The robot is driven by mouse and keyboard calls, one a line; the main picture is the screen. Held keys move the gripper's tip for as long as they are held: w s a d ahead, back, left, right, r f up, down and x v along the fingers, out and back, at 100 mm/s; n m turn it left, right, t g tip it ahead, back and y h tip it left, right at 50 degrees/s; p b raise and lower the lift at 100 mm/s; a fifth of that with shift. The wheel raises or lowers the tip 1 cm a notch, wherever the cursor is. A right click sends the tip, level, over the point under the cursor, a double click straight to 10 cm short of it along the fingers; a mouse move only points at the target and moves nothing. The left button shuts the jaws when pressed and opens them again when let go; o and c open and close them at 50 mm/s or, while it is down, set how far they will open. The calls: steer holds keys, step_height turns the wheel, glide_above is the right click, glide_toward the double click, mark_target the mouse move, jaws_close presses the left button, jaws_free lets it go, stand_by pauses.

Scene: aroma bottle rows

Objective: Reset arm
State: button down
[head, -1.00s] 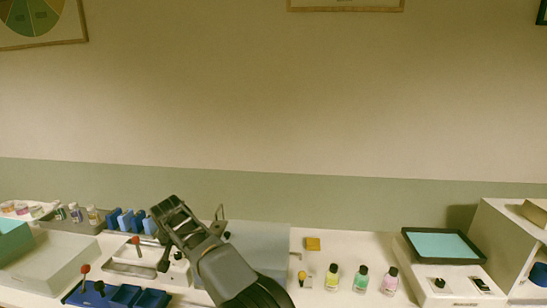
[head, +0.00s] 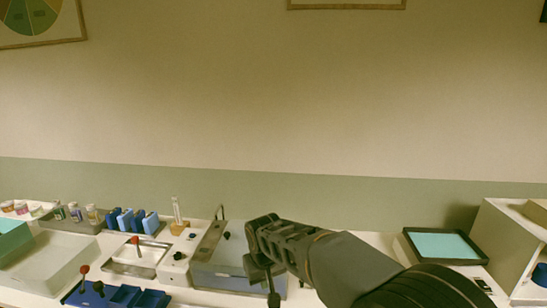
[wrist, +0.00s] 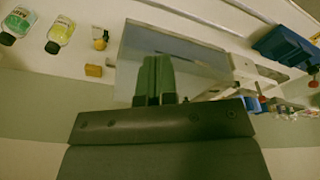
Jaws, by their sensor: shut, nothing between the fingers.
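My gripper (head: 260,240) is in front of the sink area in the head view, with nothing visible in it. In the wrist view its two fingers (wrist: 157,78) lie close together, shut and empty, over a pale grey panel (wrist: 135,55). A yellow bottle (wrist: 60,34) and a green bottle (wrist: 17,25) with dark caps show at the upper left of the wrist view. My arm hides these bottles in the head view.
A dark-framed teal tray (head: 440,246) is at the right.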

steer(key=s+d+r+m+t, duration=0.1)
steer(key=s+d+r+m, duration=0.1)
steer(key=s+d, duration=0.5)
steer(key=s+d+r+m+t, duration=0.1)
steer(key=s+d+r+m, duration=0.1)
steer(key=s+d, duration=0.6)
steer(key=shift+d+t, duration=0.3)
steer(key=shift+d, duration=1.45)
steer(key=shift+r, duration=0.1)
